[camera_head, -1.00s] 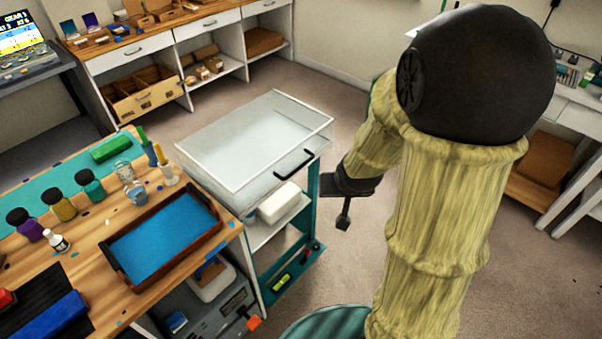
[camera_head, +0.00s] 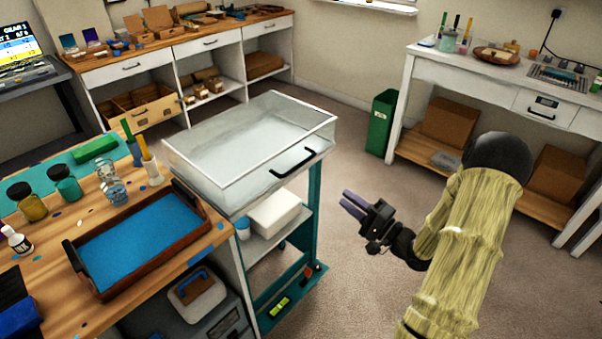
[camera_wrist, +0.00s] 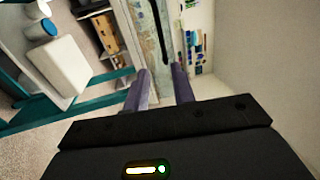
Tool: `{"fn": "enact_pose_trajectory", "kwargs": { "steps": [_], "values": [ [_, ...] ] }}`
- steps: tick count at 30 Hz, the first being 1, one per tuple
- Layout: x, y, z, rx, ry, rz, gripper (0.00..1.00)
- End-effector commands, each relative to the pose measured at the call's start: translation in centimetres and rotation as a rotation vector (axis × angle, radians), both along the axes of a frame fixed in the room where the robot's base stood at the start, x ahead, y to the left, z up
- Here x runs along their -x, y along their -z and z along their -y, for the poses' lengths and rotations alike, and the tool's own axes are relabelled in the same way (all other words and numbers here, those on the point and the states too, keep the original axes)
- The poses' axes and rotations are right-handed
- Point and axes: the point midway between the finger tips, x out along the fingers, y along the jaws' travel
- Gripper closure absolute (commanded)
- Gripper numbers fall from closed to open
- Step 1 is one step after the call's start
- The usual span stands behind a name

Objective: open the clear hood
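The clear hood (camera_head: 250,146) is a transparent box with pale edges, and it sits closed on top of a teal-framed cart. Its black bar handle (camera_head: 294,163) is on the front side, facing my arm. My gripper (camera_head: 352,203) is to the right of the handle and lower in the picture, apart from it, with free air between. In the wrist view the two purple-grey fingers (camera_wrist: 161,88) stand apart with nothing between them. A dark bar and a clear panel show beyond the fingers there, probably the handle and the hood.
A wooden bench (camera_head: 62,275) at left holds a blue-lined tray (camera_head: 178,263) and several jars close to the hood. The cart's shelf (camera_head: 262,241) holds a white box (camera_head: 275,211). A green bin (camera_head: 381,122) stands behind. Floor around my gripper is clear.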

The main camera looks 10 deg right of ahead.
Motion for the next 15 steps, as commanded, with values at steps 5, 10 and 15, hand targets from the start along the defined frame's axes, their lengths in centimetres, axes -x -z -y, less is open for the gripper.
{"fn": "enact_pose_trajectory", "kwargs": {
  "steps": [5,10,15],
  "values": [
    [0.09,-0.15,0.04,-0.013,-0.004,0.003,0.75],
    [0.02,-0.16,-0.03,-0.010,-0.003,0.003,0.75],
    [-0.81,-0.35,-0.63,-0.009,-0.004,0.003,0.75]
  ]
}}
